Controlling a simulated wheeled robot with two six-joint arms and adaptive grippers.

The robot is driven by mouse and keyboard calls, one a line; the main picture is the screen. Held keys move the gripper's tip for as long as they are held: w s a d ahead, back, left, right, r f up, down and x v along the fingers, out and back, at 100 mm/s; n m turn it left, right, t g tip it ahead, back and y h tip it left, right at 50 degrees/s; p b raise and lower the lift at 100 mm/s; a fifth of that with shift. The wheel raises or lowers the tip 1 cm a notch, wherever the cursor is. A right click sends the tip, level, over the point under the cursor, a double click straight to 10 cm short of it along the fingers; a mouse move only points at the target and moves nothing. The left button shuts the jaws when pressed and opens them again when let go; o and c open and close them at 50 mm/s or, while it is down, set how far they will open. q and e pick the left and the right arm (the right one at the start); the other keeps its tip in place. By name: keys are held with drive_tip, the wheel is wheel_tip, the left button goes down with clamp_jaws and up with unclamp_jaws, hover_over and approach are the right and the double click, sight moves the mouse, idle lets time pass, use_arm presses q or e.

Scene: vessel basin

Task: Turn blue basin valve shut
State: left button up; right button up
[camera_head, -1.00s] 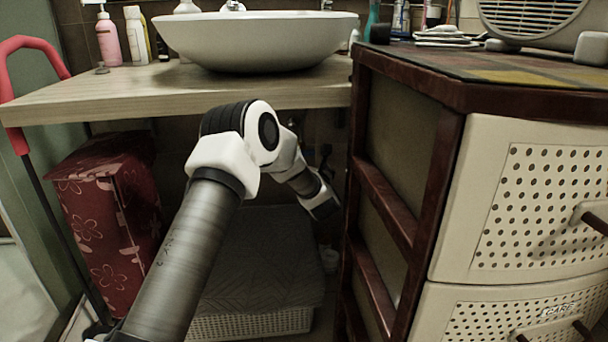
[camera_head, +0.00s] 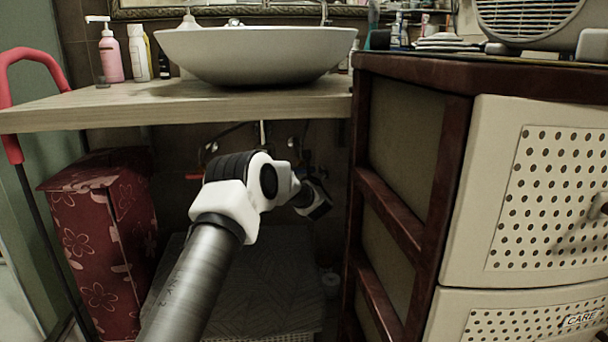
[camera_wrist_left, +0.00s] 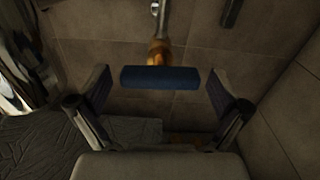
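The blue basin valve handle (camera_wrist_left: 174,78) is a short blue bar on a brass-coloured stem in the left wrist view, in front of a tiled wall. It lies crosswise between the two fingers of my left gripper (camera_wrist_left: 160,88). The fingers are spread open, with a gap visible at each end of the bar. In the head view my left arm reaches under the counter, and its gripper end (camera_head: 315,202) is dark and small beside the cabinet. The valve cannot be made out clearly there. My right gripper is not in view.
A wooden counter (camera_head: 110,107) with a white basin (camera_head: 255,50) is above my arm. A brown-framed drawer cabinet (camera_head: 400,215) stands close on the right. A red flowered box (camera_head: 95,250) stands left. A grey-topped basket (camera_head: 250,275) is below.

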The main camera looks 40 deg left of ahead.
use_arm(q)
drive_tip(key=c, duration=1.1)
drive_tip(key=shift+f+b, duration=0.1)
drive_tip(key=shift+b, duration=0.2)
drive_tip(key=shift+m, duration=0.4)
drive_tip(key=o, duration=1.2)
